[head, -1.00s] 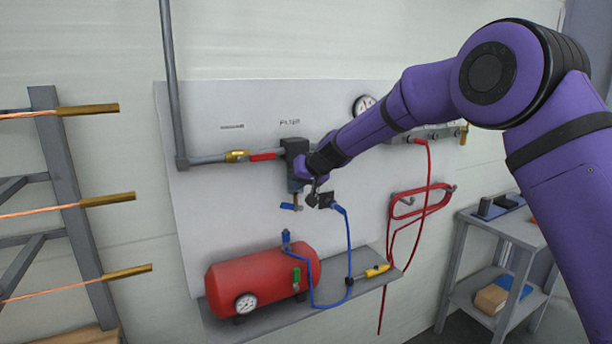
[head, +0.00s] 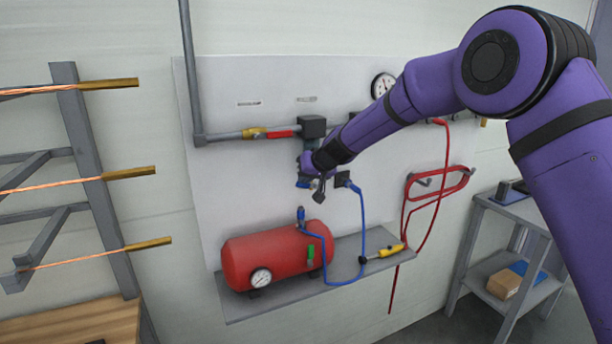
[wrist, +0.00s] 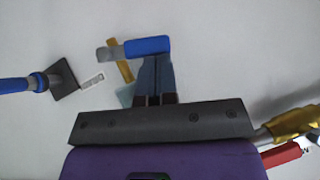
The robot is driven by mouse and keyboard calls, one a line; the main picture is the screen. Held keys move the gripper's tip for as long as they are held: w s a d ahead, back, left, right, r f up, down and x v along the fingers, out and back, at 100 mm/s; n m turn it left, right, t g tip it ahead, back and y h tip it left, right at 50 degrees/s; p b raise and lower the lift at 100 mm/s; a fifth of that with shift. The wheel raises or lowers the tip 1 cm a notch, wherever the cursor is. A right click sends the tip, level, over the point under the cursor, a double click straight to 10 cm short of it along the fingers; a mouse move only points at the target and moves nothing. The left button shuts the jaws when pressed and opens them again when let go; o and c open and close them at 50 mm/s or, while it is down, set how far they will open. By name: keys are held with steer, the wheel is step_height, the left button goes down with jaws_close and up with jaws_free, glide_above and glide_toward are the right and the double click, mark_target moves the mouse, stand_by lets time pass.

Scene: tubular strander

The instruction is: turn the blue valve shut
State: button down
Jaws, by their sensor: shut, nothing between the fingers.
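The blue valve's lever (wrist: 147,46) lies nearly level across the top of the fingers in the wrist view. Its brass body (wrist: 124,69) shows just left of the fingers, and the lever runs crosswise to it. In the head view a bit of the blue lever (head: 303,184) shows below the filter unit, mostly hidden by my wrist. My gripper (wrist: 155,62) is shut and empty, its fingertips right at the lever. Whether they touch it I cannot tell.
A second valve with a red lever (head: 281,133) sits on the grey pipe above. A blue hose (head: 362,225) hangs just right of my gripper. A red tank (head: 275,258) stands on the shelf below. Copper wire ends with brass sleeves (head: 128,173) stick out at left.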

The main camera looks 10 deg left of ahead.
steer(key=shift+s+a+f+n+t+h, duration=0.2)
steer(key=shift+s+a+f+n+h, duration=0.1)
steer(key=shift+f+h, duration=0.15)
steer(key=shift+s+a+f+n+t+h, duration=0.15)
steer(key=shift+a+f+n+t+h, duration=0.05)
steer(key=shift+a+f+h, duration=0.2)
